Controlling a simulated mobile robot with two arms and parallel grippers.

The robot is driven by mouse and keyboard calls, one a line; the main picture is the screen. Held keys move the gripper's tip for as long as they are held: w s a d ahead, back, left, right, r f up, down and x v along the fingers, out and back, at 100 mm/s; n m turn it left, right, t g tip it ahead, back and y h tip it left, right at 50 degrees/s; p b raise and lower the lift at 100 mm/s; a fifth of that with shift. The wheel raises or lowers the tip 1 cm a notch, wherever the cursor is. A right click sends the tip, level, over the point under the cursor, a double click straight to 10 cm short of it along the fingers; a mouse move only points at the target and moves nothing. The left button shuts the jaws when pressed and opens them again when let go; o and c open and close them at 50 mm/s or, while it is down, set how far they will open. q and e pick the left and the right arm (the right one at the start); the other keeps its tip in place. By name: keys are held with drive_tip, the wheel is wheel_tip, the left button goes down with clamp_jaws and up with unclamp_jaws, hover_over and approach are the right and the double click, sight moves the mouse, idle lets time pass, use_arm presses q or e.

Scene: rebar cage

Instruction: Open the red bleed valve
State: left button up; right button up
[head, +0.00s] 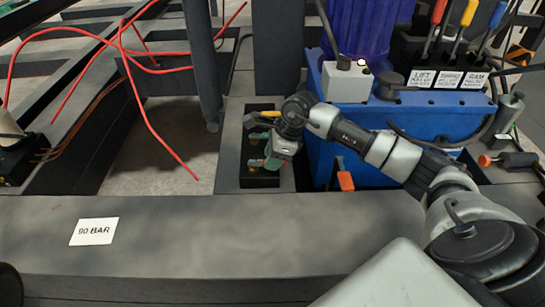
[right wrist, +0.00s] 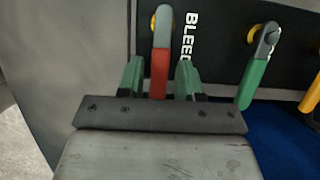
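The red bleed valve lever (right wrist: 159,72) shows in the right wrist view, hanging from a pivot with a yellow part behind it, beside white lettering "BLEE", the rest covered. My right gripper (right wrist: 160,78) has its two green fingers apart, one on each side of the red lever, with a small gap visible on both sides. My left gripper is not in view.
A green lever (right wrist: 256,78) sits right of the red one, with a yellow lever (right wrist: 311,95) at the edge. A blue tank unit (head: 375,150) stands right of the panel. A grey beam with a "90 BAR" label (head: 94,231) crosses in front. Red hoses (head: 130,75) hang at left.

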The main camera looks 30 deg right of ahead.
clamp_jaws()
